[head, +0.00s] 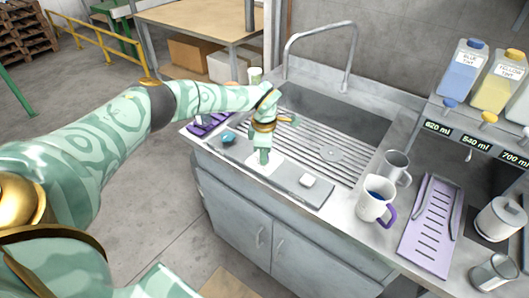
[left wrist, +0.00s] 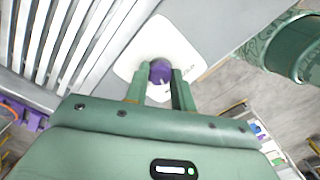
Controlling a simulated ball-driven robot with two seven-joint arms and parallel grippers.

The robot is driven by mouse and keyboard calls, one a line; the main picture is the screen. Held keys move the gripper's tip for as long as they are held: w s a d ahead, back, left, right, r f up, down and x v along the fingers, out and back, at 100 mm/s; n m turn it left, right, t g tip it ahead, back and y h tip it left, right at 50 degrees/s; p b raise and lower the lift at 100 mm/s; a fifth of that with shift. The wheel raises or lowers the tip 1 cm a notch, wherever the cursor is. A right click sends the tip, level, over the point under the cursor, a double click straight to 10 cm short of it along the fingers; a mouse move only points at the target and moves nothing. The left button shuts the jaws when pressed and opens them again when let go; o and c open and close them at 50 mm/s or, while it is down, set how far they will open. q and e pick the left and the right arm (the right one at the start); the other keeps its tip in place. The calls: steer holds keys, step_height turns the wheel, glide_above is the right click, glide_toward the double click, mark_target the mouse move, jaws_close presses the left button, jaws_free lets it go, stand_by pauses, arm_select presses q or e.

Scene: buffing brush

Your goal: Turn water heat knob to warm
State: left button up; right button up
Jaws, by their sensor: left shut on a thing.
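A purple round knob (left wrist: 160,72) sits on a white plate (left wrist: 143,42) on the grey front ledge of the sink counter. In the head view the white plate (head: 254,168) shows around my left gripper (head: 264,158), which hides the knob there. My left gripper points down onto the plate. In the left wrist view its two green fingers (left wrist: 161,80) are shut on the knob, one on each side. A mark is printed on the plate beside the knob, but it is too small to read. My right gripper is not in view.
A sink with a ribbed drain rack (head: 300,140) and a tall faucet (head: 318,30) lies behind the ledge. A purple-handled mug (head: 373,205) and purple tray (head: 428,225) stand right.

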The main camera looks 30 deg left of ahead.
arm_select(q)
steer(key=shift+w+r, duration=0.1)
steer(key=o, duration=1)
step_height(320, 180, up, 16)
steer(key=p, duration=0.2)
steer(key=shift+p, duration=0.3)
steer(key=shift+r, duration=0.1)
